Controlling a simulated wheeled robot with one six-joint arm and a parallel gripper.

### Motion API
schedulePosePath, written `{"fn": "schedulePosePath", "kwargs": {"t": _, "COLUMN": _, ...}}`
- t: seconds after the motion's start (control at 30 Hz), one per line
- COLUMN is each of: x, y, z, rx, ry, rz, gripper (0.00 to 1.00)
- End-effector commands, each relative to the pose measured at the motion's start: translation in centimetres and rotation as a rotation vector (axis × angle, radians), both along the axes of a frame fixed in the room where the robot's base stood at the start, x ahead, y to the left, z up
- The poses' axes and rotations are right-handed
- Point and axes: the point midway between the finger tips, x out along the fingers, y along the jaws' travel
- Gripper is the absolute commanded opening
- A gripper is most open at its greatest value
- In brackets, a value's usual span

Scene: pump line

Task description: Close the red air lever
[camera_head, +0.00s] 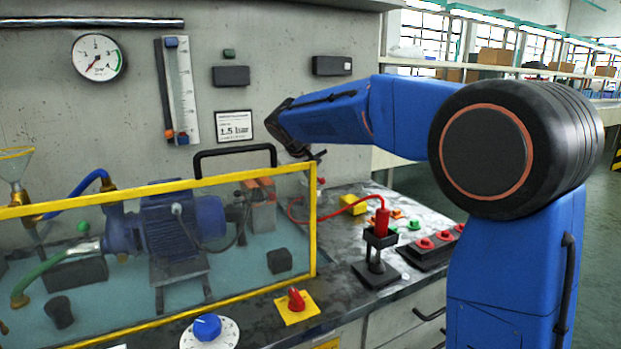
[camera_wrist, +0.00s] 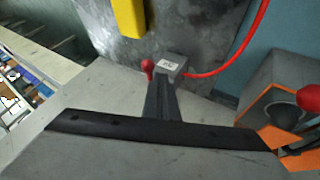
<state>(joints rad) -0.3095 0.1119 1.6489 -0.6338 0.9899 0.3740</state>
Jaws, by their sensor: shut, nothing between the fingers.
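The red air lever shows in the wrist view as a red ball knob (camera_wrist: 148,66) beside a small grey block (camera_wrist: 171,66) with a white label. A red hose (camera_wrist: 236,58) runs from the block. In the head view, a small bit of red (camera_head: 321,181) shows near the panel's right post, below my gripper (camera_head: 318,156). In the wrist view my gripper (camera_wrist: 161,88) is shut and empty, its dark fingertips just beside the knob and block. I cannot tell whether they touch. The fingers hide part of the lever and block.
A clear yellow-framed guard (camera_head: 314,225) stands left of my gripper. Orange parts with another red knob (camera_wrist: 309,97) lie right in the wrist view.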

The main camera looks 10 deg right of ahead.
Motion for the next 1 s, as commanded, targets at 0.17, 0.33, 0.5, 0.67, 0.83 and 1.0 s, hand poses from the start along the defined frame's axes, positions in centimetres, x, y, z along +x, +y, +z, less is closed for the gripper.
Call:
{"fn": "schedulePosePath", "kwargs": {"t": 0.17, "x": 0.0, "y": -0.2, "z": 0.0, "rx": 0.0, "ry": -0.001, "rz": 0.024, "gripper": 0.0}}
{"fn": "schedulePosePath", "kwargs": {"t": 0.33, "x": -0.1, "y": -0.4, "z": 0.0, "rx": 0.001, "ry": 0.0, "rz": 0.062, "gripper": 0.0}}
{"fn": "schedulePosePath", "kwargs": {"t": 0.5, "x": -0.2, "y": -1.0, "z": 0.0, "rx": 0.0, "ry": 0.0, "rz": 0.134, "gripper": 0.0}}
{"fn": "schedulePosePath", "kwargs": {"t": 0.67, "x": -0.2, "y": -1.8, "z": 0.0, "rx": 0.001, "ry": -0.001, "rz": 0.235, "gripper": 0.0}}
{"fn": "schedulePosePath", "kwargs": {"t": 0.83, "x": -0.1, "y": -2.4, "z": 0.0, "rx": 0.001, "ry": -0.002, "rz": 0.344, "gripper": 0.0}}
{"fn": "schedulePosePath", "kwargs": {"t": 1.0, "x": 0.0, "y": -2.9, "z": 0.0, "rx": 0.001, "ry": -0.001, "rz": 0.43, "gripper": 0.0}}
